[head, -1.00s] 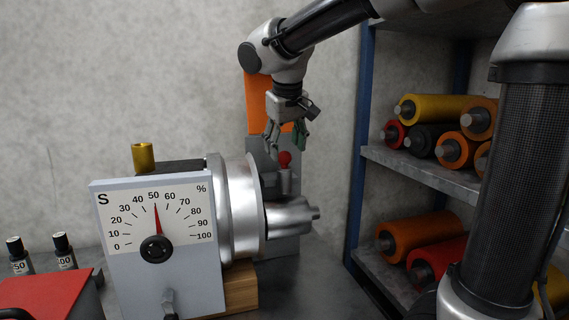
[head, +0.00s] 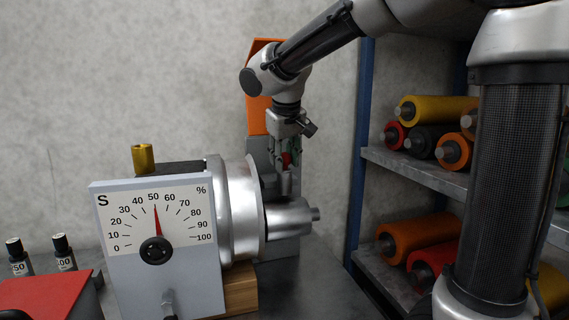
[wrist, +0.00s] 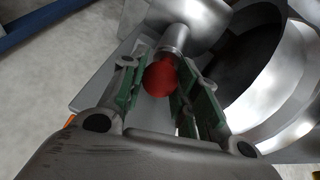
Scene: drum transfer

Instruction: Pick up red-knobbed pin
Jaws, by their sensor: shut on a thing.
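The red knob of the pin (head: 287,159) shows between the fingers of my gripper (head: 287,158) in the head view. In the wrist view the round red knob (wrist: 160,79) sits between the two green-padded fingers of my gripper (wrist: 158,92), which is shut on it. The pin's grey metal collar (wrist: 176,41) is beyond the knob. In the head view the pin stands upright in a grey holder beside the silver drum shaft (head: 290,217). The pin's lower part is hidden.
A dial box (head: 158,240) and a silver flange (head: 236,210) stand left of the gripper. A shelf (head: 425,177) with several coloured rollers is at the right. A brass cylinder (head: 143,158) sits on top behind the dial.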

